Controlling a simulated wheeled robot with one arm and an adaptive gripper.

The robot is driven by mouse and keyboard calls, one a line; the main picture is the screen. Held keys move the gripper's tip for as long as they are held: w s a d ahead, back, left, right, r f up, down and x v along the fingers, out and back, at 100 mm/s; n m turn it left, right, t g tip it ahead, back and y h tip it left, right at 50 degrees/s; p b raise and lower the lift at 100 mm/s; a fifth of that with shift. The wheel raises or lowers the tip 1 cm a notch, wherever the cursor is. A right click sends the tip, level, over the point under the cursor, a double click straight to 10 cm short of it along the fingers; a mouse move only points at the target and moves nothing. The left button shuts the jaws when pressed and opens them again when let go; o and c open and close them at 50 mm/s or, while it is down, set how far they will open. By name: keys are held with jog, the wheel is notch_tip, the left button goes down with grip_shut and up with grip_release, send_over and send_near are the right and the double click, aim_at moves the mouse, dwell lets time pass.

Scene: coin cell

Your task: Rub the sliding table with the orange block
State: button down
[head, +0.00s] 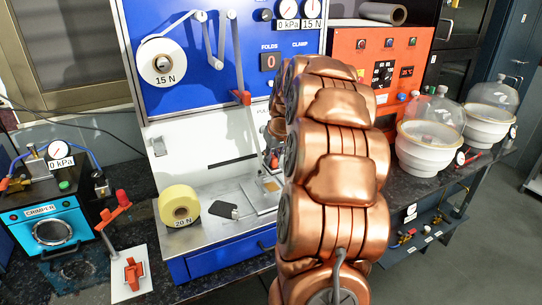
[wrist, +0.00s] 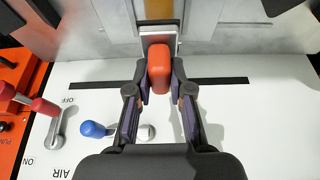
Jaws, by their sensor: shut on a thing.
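In the wrist view, my gripper (wrist: 160,78) is shut on the orange block (wrist: 160,66), with a dark finger on each side of it. The block is rounded and red-orange, and its far end is at a grey metal piece; I cannot tell whether it is resting there or held in it. Beyond it lies bare metal with a tan strip (wrist: 157,9). In the head view, a metal plate, apparently the sliding table (head: 262,198), sits on the machine's silver bed, partly hidden by my copper arm. My gripper is mostly hidden there too.
A white panel (wrist: 245,120) with a dark slot, a red lever (wrist: 44,106) and a blue knob (wrist: 93,129) lies beneath my gripper. A yellow roll (head: 179,205) and a dark flat piece (head: 223,210) lie left of the plate. Glass domes (head: 434,115) stand at right.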

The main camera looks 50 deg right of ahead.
aim_at(272, 167)
jog(key=shift+f, duration=2)
jog(key=shift+f+b, duration=0.85)
jog(key=shift+f, duration=0.4)
jog(key=shift+f, duration=0.3)
jog(key=shift+s+a+b, duration=0.1)
jog(key=shift+s+b, duration=0.15)
jog(key=shift+b, duration=0.35)
jog(key=shift+w+d, duration=0.2)
jog(key=shift+w, duration=0.35)
jog(key=shift+s+a+f+b, duration=0.1)
jog(key=shift+s+f+b, duration=0.1)
jog(key=shift+b, duration=0.15)
